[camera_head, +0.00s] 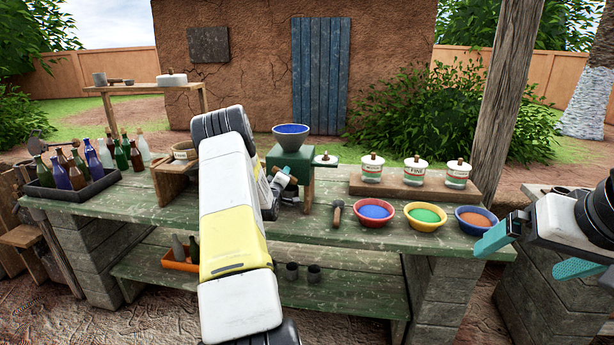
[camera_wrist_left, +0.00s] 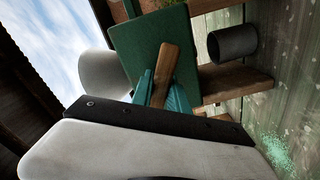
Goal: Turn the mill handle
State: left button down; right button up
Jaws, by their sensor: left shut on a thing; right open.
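My left gripper (camera_wrist_left: 161,92) is shut on the handle, teal fingers on either side. In the head view my left arm partly hides the mill's left side and the handle. My right gripper (camera_head: 519,262) is open and empty, off the table's right end.
Three bowls with blue (camera_head: 375,212), green (camera_head: 425,215) and orange (camera_head: 475,219) contents stand at the right front. Three lidded jars stand on a board (camera_head: 400,190) behind them. A dark tray (camera_head: 75,190) of bottles is at the left.

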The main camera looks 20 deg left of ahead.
pick_arm(q)
jog(key=m, duration=0.4)
jog(key=shift+d+m, duration=0.1)
jog(key=shift+m, duration=0.3)
jog(key=m, duration=0.4)
jog(key=shift+d+m, duration=0.1)
jog(key=shift+m, duration=0.2)
jog(key=m, duration=0.4)
jog(key=shift+f+m, duration=0.1)
jog(key=shift+m, duration=2.1)
jog(key=c, duration=1.3)
grip_release()
jog(key=shift+v, duration=3.85)
